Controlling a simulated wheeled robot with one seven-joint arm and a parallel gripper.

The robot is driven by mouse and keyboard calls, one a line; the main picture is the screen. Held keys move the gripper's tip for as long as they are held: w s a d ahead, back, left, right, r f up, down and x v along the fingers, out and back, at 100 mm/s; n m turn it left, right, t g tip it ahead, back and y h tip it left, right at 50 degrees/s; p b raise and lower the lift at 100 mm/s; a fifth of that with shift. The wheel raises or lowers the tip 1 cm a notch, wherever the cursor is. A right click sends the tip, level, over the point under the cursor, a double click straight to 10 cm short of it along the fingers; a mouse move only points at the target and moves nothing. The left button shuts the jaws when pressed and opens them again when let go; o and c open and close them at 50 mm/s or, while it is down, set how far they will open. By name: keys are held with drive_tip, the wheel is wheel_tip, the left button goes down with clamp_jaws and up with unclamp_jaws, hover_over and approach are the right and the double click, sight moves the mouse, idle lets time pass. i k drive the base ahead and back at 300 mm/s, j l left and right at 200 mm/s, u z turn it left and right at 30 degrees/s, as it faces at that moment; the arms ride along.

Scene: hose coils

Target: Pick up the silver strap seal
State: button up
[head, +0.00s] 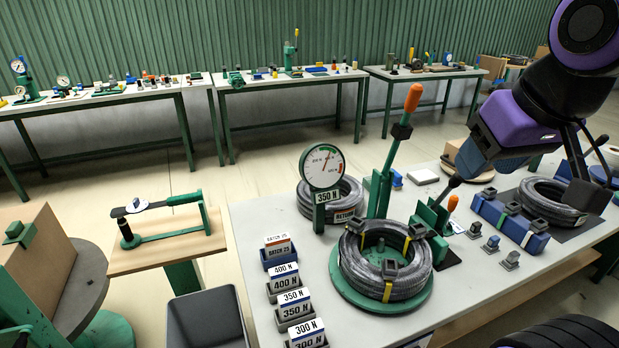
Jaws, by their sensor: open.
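Three small grey pieces that look like strap seals lie on the grey workbench (300,225), right of the round green stand: a left one (475,229), a middle one (491,243) and a right one (510,260). I cannot tell by colour which is the silver one. Darker clips sit on the blue rack (488,208) behind them. My arm reaches in from the upper right. My gripper (455,182) points down-left near the green press, above and left of the three pieces. It is open and seems to hold nothing; its fingertips are small and partly unclear.
A strapped hose coil (350,262) lies on the green stand (425,293). A tall orange-handled lever (408,110) and a force gauge (322,166) stand behind it. Another coil (552,198) lies at the right. Labelled card holders (294,308) line the front left.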

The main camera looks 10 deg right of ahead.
sight(513, 257)
drive_tip(key=z, duration=1.35)
